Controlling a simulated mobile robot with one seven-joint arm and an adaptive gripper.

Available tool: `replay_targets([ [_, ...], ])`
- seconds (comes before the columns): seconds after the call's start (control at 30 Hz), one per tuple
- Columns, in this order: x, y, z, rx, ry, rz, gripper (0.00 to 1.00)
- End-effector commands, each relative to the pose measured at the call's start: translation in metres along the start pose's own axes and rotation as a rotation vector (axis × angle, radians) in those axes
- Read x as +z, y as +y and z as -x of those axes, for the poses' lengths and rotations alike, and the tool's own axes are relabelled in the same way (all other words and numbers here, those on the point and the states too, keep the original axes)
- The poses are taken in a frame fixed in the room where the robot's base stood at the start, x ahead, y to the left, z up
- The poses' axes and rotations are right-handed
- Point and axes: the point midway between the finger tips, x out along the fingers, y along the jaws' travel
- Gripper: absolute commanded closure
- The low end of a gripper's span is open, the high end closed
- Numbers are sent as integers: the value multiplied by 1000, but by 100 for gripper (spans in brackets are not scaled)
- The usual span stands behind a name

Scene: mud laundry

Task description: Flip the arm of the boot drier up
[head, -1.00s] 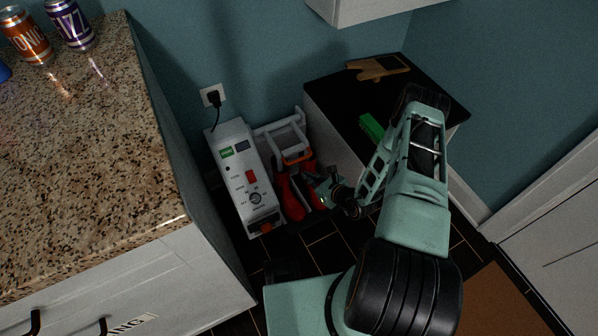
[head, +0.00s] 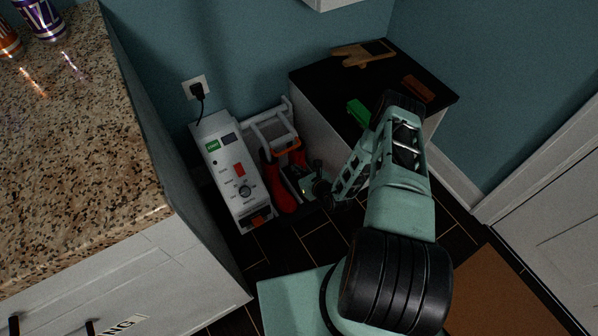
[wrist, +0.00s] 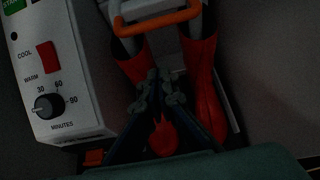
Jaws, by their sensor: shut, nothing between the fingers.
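The boot drier (head: 228,165) is a white box with a control panel, standing on the floor against the wall. Its pale frame arm (head: 268,128) is at its right side; an orange bar (wrist: 157,21) crosses the top of the wrist view. Red boots (head: 277,187) are beside the box under the bar; they also show in the wrist view (wrist: 205,90), on both sides of my fingers. My gripper (head: 303,183) is shut and empty in front of the boots, its tips (wrist: 163,82) below the bar and apart from it in the picture. My gripper partly hides the right boot.
A black-topped cabinet (head: 425,68) stands right of the drier, with a green object (head: 358,112) and a wooden board (head: 362,53) on it. A granite counter (head: 75,150) bounds the left. A plug (head: 197,90) is in the wall. Dark floor is open in front.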

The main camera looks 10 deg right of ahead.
Motion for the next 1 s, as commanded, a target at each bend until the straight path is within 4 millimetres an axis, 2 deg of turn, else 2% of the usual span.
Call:
replay_targets([
  [0.03,-4,0,-15,0,-1,2,100],
  [0.1,-4,0,-31,0,-2,2,100],
  [0.27,-2,0,-62,0,-1,2,100],
  [0.3,10,-1,-55,-1,-1,1,100],
  [0.5,31,0,-46,0,0,0,100],
  [1.0,38,0,-43,0,1,0,100],
])
